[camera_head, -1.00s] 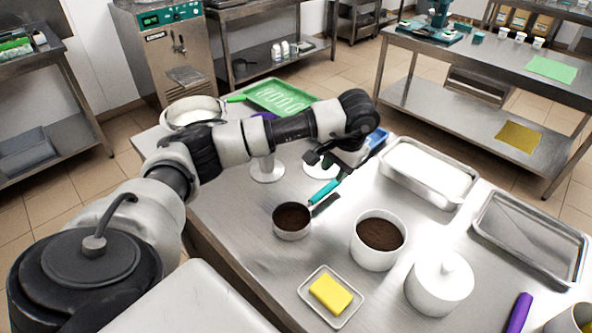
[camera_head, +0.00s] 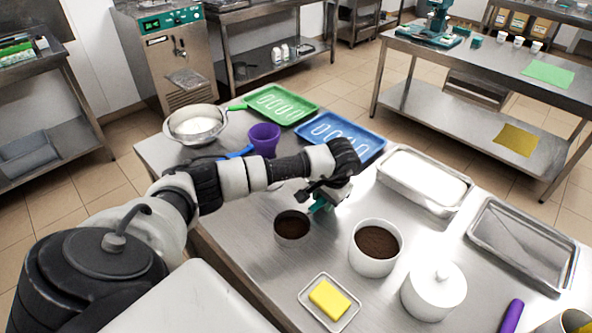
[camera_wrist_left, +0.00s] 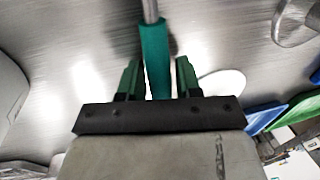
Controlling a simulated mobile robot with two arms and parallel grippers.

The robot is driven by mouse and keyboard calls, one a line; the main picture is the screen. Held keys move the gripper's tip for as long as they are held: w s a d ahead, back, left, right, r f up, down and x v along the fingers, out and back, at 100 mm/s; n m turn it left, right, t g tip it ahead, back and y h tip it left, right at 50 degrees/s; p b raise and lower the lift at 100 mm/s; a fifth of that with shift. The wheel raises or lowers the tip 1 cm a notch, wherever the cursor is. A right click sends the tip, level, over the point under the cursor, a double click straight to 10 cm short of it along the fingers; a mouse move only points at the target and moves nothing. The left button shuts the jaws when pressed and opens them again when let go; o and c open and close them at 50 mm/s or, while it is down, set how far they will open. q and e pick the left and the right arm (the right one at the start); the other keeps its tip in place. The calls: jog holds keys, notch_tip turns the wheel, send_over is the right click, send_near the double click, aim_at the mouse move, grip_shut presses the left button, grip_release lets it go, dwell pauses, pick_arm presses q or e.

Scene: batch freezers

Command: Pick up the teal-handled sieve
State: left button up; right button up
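The teal-handled sieve (camera_head: 291,229) is a small round metal pan with a dark brown inside, on the steel table left of a white pot. Its teal handle (camera_head: 320,207) points up and to the right and is mostly hidden by my left gripper (camera_head: 318,203). In the left wrist view the teal handle (camera_wrist_left: 155,60) lies between the two green fingers of my left gripper (camera_wrist_left: 158,78). The fingers are open, with a gap on both sides of the handle. The metal rod of the sieve runs out at the top of that view. My right gripper is not in view.
A white pot (camera_head: 368,262) of dark powder stands close right of the sieve. A butter dish (camera_head: 318,317) is in front. Behind the arm are a purple cup (camera_head: 264,138), a blue tray (camera_head: 372,141) and a metal bowl (camera_head: 182,137) of white powder.

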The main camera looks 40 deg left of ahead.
pick_arm(q)
grip_shut()
